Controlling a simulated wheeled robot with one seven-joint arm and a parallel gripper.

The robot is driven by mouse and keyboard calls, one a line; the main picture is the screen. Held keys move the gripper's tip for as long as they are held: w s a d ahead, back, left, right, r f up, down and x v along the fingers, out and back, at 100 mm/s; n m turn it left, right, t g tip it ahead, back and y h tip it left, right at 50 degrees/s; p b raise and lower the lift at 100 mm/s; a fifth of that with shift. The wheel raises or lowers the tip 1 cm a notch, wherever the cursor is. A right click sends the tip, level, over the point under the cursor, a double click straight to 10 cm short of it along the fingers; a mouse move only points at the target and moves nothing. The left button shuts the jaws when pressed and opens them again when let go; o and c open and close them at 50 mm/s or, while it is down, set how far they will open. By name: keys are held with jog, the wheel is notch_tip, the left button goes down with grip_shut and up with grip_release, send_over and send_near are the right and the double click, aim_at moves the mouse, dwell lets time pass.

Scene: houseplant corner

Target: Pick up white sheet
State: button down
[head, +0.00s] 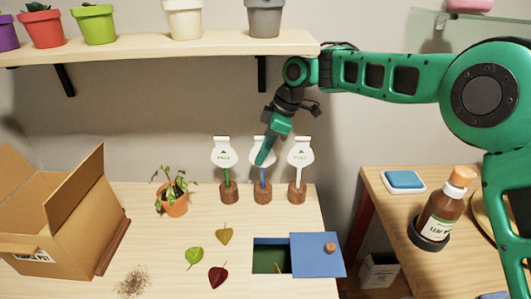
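Three white tags with small green print stand in a row at the back of the wooden table, each on a stem in a round brown base. The left tag (223,152) has a green stem, the middle tag (258,143) a blue stem, and the right tag (300,152) a white stem. No loose white sheet shows; I cannot tell which tag is meant. My gripper (263,160) points down in front of the middle tag and partly hides it. Its fingers overlap in this view, so their opening and any contact are unclear. The right tag is unobstructed.
A potted plant (174,197) stands left of the tags, beside an open cardboard box (60,220). Loose leaves and a blue box (318,255) with its lid aside lie in front. A shelf (160,46) with pots hangs above. A brown bottle (440,213) stands on the right table.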

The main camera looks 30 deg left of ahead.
dwell(0.5)
jog(key=shift+r, duration=0.55)
jog(key=shift+d+r, duration=0.15)
jog(key=shift+r, duration=0.1)
jog(key=d, duration=1.7)
jog(key=shift+d, duration=0.35)
jog(key=shift+s+d, duration=0.1)
jog(key=shift+s, duration=0.05)
notch_tip(320, 180, up, 10)
jog(key=s+d, duration=0.1)
jog(key=shift+s, duration=0.15)
dwell(0.8)
jog(key=shift+d+f, duration=0.1)
